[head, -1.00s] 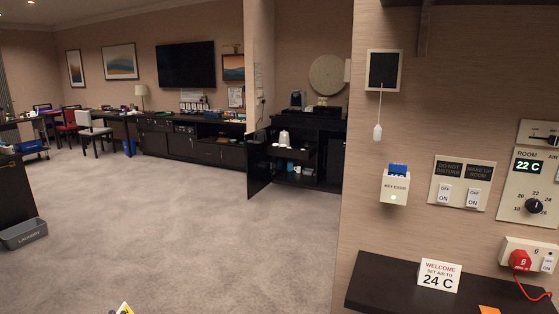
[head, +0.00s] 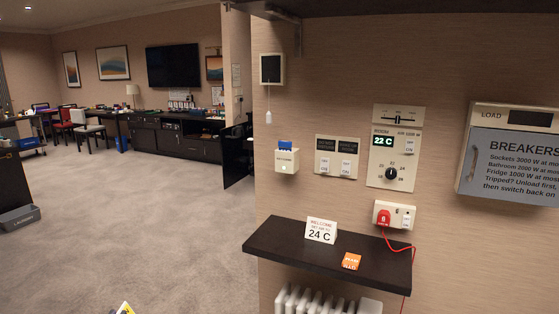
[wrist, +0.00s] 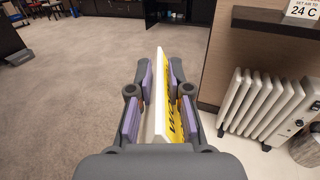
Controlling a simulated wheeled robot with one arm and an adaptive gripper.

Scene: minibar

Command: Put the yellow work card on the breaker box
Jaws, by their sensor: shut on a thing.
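The yellow work card (wrist: 172,100) is in my gripper (wrist: 158,95) in the wrist view. It stands on edge between the purple pads, its yellow face with dark lettering turned to the right and a white side to the left. Its tip also shows at the bottom edge of the head view (head: 125,308). The breaker box (head: 512,150) is on the wall at the far right of the head view. It has a blue-grey lettered door with a handle and a load display on top; its right side is cut off. My gripper is well to the left of it.
A dark shelf (head: 330,255) juts from the wall, with a 24 C sign (head: 321,230) and an orange card (head: 351,261). A white radiator (head: 325,302) stands below it. A red plug (head: 383,217) trails a cord. Open carpet (head: 150,220) lies to the left.

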